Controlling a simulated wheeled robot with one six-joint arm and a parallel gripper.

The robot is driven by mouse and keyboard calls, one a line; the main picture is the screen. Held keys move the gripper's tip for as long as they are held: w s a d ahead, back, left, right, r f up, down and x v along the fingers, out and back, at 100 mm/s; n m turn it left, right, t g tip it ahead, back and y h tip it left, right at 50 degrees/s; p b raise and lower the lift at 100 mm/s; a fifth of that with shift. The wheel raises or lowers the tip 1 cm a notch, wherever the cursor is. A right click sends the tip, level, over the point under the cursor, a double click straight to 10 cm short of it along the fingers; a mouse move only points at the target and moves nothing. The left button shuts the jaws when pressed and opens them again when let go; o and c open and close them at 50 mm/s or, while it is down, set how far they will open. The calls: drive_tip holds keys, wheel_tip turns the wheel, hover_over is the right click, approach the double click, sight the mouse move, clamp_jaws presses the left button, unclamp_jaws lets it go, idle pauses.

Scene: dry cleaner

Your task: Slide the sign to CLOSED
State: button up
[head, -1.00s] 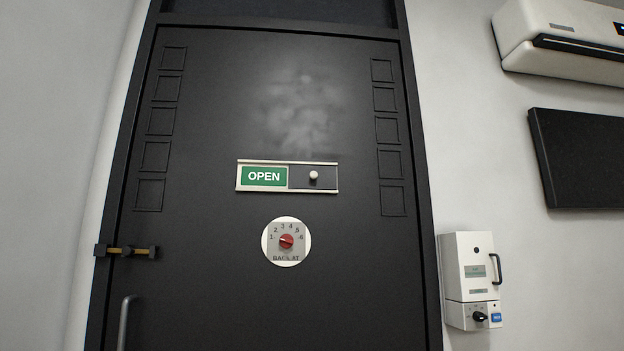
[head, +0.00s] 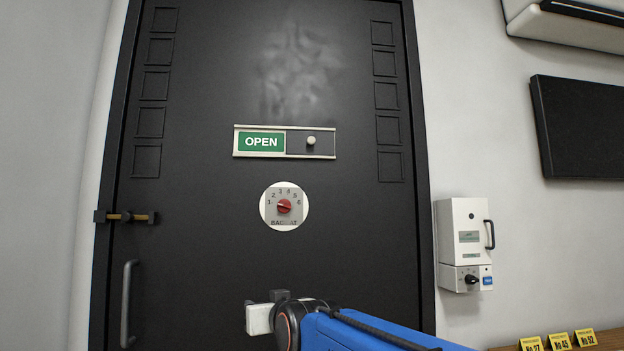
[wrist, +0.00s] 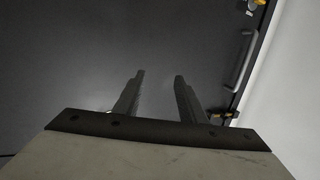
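The sign (head: 247,156) is a pale-framed strip on the dark door. Its green OPEN panel (head: 261,142) shows at the left. A dark slider with a round pale knob (head: 311,141) covers the right half. My gripper (wrist: 159,74) has its two dark fingers apart with nothing between them. In the head view my arm reaches in from the bottom, with the gripper low in front of the door, below the sign and apart from it. I cannot make out the sign in the wrist view.
A round dial with a red knob (head: 284,206) sits just below the sign. A door handle (head: 128,305) and a bolt (head: 126,217) are at the left. A white box (head: 462,232) hangs on the right wall. Yellow numbered tags (head: 558,341) stand at lower right.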

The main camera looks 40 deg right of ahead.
drive_tip(key=d+r+m+t+h, duration=0.1)
drive_tip(key=d+r+t+h, duration=0.2)
drive_tip(key=r, duration=0.6)
drive_tip(key=d+r+m+t+h, duration=0.1)
drive_tip(key=d+r+h, duration=0.1)
drive_tip(key=d+r, duration=0.5)
drive_tip(key=m+t+h, duration=0.2)
drive_tip(key=h, duration=0.4)
approach(312, 141)
drive_tip(key=x, duration=0.8)
drive_tip(key=shift+c, duration=0.6)
clamp_jaws()
